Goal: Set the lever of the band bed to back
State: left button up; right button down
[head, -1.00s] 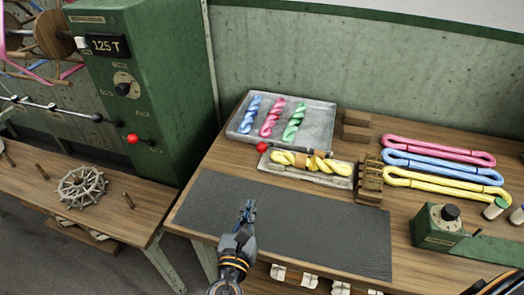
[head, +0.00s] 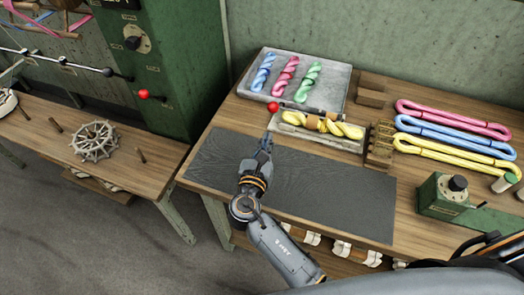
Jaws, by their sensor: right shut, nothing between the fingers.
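The band bed (head: 345,143) is a shallow grey tray on the table with a twisted yellow skein (head: 345,131) lying in it, an orange-brown band around its middle. Its lever ends in a red knob (head: 272,107) at the bed's left end. My right gripper (head: 267,142) is shut and empty, over the dark mat just below the knob in the picture. Its fingertips point towards the knob; I cannot tell whether they touch the lever's stem. My left gripper is not in view.
A metal tray (head: 340,104) with blue, pink and green skeins lies behind the bed. Wooden blocks (head: 379,146) and long looped skeins lie to the right. The dark mat (head: 330,200) is bare. A green machine (head: 170,60) with another red knob (head: 144,94) stands left.

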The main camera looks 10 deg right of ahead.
jog(key=w, duration=0.1)
jog(key=w+d+r+p, duration=0.1)
jog(key=w, duration=0.1)
jog(key=shift+w+d+r, duration=0.35)
jog(key=shift+w+d+r+p, duration=0.15)
jog(key=shift+w+r+p, duration=0.15)
jog(key=shift+p, duration=0.1)
jog(key=shift+w, duration=0.1)
jog(key=shift+r, duration=0.15)
